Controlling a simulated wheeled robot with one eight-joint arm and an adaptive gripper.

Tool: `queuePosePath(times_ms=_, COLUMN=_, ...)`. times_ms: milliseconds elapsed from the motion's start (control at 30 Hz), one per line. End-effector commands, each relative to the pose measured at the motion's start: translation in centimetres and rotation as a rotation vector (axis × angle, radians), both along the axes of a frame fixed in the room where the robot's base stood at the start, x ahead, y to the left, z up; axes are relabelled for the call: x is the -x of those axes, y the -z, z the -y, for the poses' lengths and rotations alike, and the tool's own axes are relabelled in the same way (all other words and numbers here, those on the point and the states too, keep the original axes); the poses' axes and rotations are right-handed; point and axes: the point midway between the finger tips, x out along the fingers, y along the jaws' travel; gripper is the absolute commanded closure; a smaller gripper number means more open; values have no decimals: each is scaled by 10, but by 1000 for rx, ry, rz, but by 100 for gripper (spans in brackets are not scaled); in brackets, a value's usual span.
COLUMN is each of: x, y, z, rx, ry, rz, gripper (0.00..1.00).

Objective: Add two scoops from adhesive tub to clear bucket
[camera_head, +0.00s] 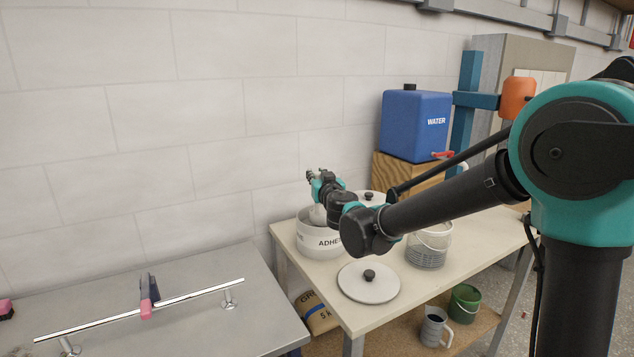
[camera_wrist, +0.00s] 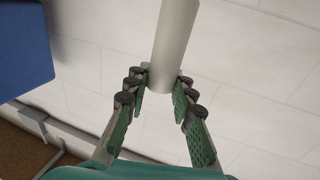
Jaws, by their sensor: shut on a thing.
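The white adhesive tub (camera_head: 313,242) stands open at the back left of the cream table. My gripper (camera_head: 317,184) is over the tub, shut on a pale grey cylindrical handle that also shows in the wrist view (camera_wrist: 172,45). The clear bucket (camera_head: 428,252), with a wire handle, stands to the right of the tub, partly behind my arm. Grey material shows through its lower wall.
A round lid (camera_head: 368,284) lies on the table in front. Another lidded container (camera_head: 371,197) stands behind my arm. A blue water container (camera_head: 415,122) sits on a wooden box at the back. A jug (camera_head: 435,326) and green bucket (camera_head: 464,303) stand below.

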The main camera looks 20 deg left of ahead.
Motion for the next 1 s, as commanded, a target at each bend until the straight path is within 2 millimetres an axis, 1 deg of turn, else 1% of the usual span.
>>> queuePosePath(times_ms=800, x=0, y=-59, z=0, rx=0, ry=0, rz=0, gripper=100)
queuePosePath(times_ms=1000, x=0, y=-68, z=0, rx=0, ry=0, rz=0, gripper=100)
